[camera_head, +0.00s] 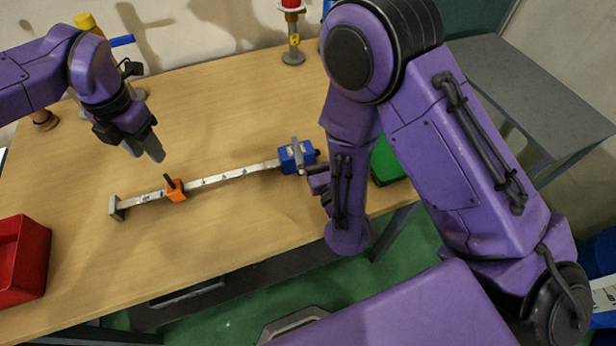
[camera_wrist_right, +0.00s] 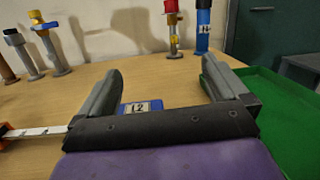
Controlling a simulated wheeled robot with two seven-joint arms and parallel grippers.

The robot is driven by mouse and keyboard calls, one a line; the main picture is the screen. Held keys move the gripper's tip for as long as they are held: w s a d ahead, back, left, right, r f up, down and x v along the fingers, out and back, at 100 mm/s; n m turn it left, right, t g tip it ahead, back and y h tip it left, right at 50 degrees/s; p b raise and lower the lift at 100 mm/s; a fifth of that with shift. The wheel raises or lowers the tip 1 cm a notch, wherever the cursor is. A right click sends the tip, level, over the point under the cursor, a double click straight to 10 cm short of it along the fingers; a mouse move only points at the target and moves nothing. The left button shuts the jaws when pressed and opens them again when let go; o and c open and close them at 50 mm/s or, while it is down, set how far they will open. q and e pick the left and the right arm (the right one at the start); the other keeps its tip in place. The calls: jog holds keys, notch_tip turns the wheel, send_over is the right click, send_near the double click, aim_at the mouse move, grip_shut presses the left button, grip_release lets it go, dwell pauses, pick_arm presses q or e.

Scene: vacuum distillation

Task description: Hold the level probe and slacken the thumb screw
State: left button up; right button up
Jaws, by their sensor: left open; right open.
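The level probe (camera_head: 222,177) is a long pale metal bar with marks, lying across the wooden table. Its left end has a grey plate (camera_head: 117,208), its right end a blue block (camera_head: 285,157). An orange clamp (camera_head: 176,194) with a black screw-like handle (camera_head: 170,182) sits on the bar left of its middle. My left gripper (camera_head: 143,148) is open and empty above the table, behind the clamp and apart from it. My right gripper (camera_wrist_right: 161,68) is open at the blue block, whose label shows in the right wrist view (camera_wrist_right: 141,107) between the fingers, nearer the left one. Contact cannot be told.
A red bin (camera_head: 22,258) stands at the front left and a green tray (camera_head: 389,160) at the right, partly behind my right arm. A red-topped fitting (camera_head: 292,35) stands at the back. Several fittings stand at the back left. The table between is clear.

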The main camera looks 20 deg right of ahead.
jog(key=g+y, duration=0.2)
send_near(286, 160)
jog(key=w+d, duration=0.3)
jog(key=shift+w+d+f, duration=0.15)
jog(key=shift+w, duration=0.1)
jog(key=shift+w+f, duration=0.15)
jog(key=shift+w, duration=0.05)
jog(key=w, duration=1)
jog(key=shift+d, duration=0.3)
pick_arm(q)
jog(key=shift+o, duration=0.3)
pick_arm(e)
jog(key=c, duration=1.2)
pick_arm(q)
jog(key=o, duration=0.4)
jog(key=shift+f, duration=0.1)
pick_arm(e)
jog(key=shift+c, duration=0.2)
